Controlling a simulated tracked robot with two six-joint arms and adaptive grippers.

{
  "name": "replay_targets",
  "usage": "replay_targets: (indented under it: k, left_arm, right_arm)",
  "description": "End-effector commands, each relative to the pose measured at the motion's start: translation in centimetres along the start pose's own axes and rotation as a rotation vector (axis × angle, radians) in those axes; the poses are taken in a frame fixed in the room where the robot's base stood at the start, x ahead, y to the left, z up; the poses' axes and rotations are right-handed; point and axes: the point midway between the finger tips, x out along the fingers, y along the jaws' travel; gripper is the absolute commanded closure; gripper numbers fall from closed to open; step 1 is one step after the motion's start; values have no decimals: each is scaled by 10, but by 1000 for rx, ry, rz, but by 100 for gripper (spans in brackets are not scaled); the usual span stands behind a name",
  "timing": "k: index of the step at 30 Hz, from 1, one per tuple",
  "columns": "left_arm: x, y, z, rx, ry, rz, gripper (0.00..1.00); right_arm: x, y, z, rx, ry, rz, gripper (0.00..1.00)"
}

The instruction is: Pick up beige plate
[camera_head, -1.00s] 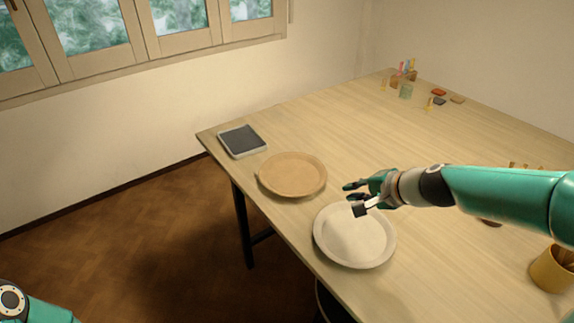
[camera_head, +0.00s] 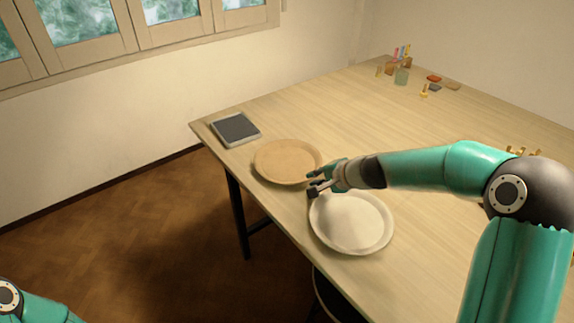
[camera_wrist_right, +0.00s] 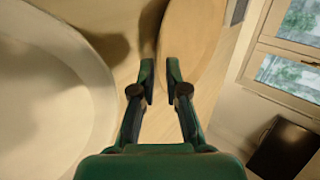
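The beige plate (camera_head: 286,162), round and tan with a raised rim, lies flat near the table's left edge. My right gripper (camera_head: 312,182) is at its near right rim, its fingers apart and empty. In the right wrist view the fingertips (camera_wrist_right: 160,72) point at the plate's rim (camera_wrist_right: 188,45), with the right finger overlapping it; I cannot tell whether they touch. An off-white plate (camera_head: 350,225) lies nearer, partly under my right wrist, and fills the left of the wrist view (camera_wrist_right: 45,95). My left gripper is out of view.
A dark-topped grey tray or scale (camera_head: 235,129) stands beyond the beige plate. A stool (camera_head: 330,298) is partly under the table's edge. Small bottles and blocks (camera_head: 402,75) stand at the far corner. The table's middle (camera_head: 340,115) is clear.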

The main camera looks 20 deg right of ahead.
Motion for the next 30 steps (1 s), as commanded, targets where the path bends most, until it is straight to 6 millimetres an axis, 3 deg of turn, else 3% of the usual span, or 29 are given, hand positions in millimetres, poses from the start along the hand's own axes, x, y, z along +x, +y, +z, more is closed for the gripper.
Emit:
replay_targets:
  k: [4, 9, 16, 19, 30]
  left_arm:
    - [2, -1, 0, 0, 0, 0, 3]
    - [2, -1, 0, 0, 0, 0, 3]
    - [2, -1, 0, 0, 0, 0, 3]
    - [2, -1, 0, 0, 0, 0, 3]
    - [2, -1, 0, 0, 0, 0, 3]
  right_arm:
    - [24, 2, 2, 1, -1, 3, 87]
    - [38, 1, 1, 0, 0, 1, 87]
    - [39, 1, 1, 0, 1, 1, 87]
    - [39, 1, 1, 0, 1, 1, 100]
    - [39, 1, 0, 0, 2, 0, 100]
